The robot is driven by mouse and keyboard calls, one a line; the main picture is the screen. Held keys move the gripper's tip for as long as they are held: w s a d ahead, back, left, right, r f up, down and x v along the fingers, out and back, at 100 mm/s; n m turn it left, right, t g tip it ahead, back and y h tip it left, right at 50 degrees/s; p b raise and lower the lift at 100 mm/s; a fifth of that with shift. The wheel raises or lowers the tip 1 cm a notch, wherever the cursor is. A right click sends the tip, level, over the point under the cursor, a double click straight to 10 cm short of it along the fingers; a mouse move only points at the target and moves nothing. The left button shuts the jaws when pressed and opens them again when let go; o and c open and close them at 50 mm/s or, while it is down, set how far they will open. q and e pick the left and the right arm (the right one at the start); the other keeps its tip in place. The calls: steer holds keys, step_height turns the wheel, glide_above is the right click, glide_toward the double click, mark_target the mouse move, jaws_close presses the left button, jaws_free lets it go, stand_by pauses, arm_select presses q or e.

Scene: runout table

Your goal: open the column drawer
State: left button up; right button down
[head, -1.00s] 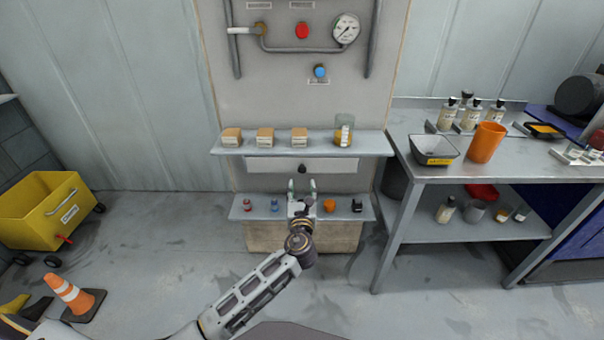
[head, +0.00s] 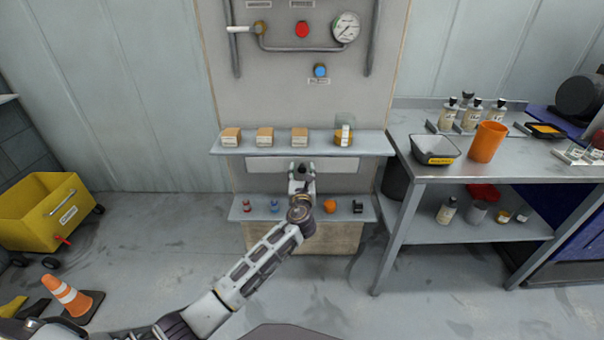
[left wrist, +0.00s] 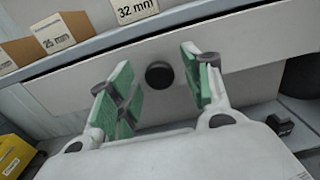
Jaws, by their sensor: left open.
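The column drawer (head: 262,165) is a pale flat front under the upper shelf of the column, and it looks shut. Its round black knob (left wrist: 159,75) shows in the left wrist view. My left gripper (head: 302,168) is open in front of the drawer and hides the knob in the head view. In the left wrist view its green-padded fingers (left wrist: 162,85) stand on either side of the knob, with gaps on both sides. I cannot tell how far the fingertips reach past the knob. My right gripper is not in view.
The upper shelf (head: 372,146), just above the drawer, holds several labelled boxes and a glass beaker. The lower shelf (head: 240,214) holds several small items under my left arm. A metal workbench (head: 480,165) stands at right; a yellow cart (head: 40,215) stands at left.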

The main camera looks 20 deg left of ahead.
arm_select(q)
steer(key=shift+w, duration=0.15)
steer(key=c, duration=0.6)
jaws_close()
